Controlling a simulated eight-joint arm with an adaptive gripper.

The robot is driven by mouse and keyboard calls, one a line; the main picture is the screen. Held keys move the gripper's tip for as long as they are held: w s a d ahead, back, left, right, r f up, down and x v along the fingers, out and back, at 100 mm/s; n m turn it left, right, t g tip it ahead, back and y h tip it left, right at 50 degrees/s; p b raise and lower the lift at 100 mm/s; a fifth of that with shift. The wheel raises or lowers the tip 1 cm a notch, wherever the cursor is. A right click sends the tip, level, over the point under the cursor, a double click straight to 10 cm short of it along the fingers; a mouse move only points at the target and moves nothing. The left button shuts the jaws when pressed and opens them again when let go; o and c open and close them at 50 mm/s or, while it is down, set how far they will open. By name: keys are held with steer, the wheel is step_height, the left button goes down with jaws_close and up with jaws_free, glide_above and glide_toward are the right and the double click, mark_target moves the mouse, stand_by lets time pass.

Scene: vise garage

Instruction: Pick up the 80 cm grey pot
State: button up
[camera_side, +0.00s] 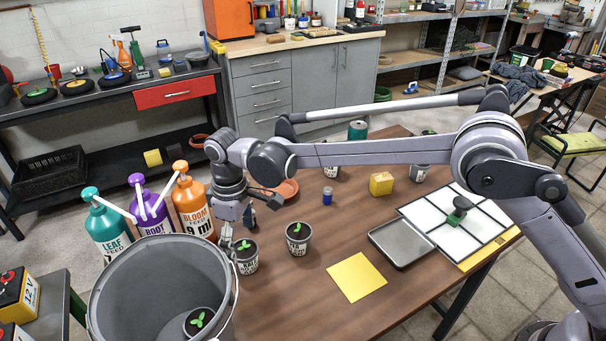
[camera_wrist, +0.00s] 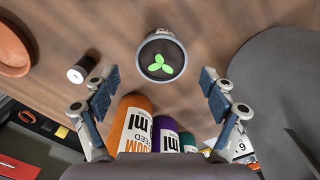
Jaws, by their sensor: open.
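Several small grey pots with seedlings and printed labels stand on the brown table; I cannot read the labels well enough to tell which says 80 cm. One grey pot (camera_side: 247,262) is beside the big bucket, just below my gripper (camera_side: 240,222). A second grey pot (camera_side: 298,245) stands to its right. Another pot (camera_side: 199,322) shows inside the bucket. In the wrist view, a grey pot (camera_wrist: 162,79) with a green seedling lies ahead, between the lines of the fingers. My gripper (camera_wrist: 160,90) is open and empty, and its fingers appear apart from the pot.
A large grey bucket (camera_side: 100,300) stands at the front left, close to my gripper. Green, purple and orange feed bottles (camera_side: 192,205) stand behind it. A terracotta saucer (camera_side: 287,189), a yellow sheet (camera_side: 356,277) and a grey tray (camera_side: 401,244) lie on the table.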

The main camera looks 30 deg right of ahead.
mark_target(244, 249)
steer(key=shift+s+d+f, duration=0.1)
steer(key=shift+s+f, duration=0.05)
steer(key=shift+f, duration=0.95)
steer(key=shift+s+d+f, duration=0.1)
steer(key=shift+f, duration=1)
steer(key=c, duration=1.3)
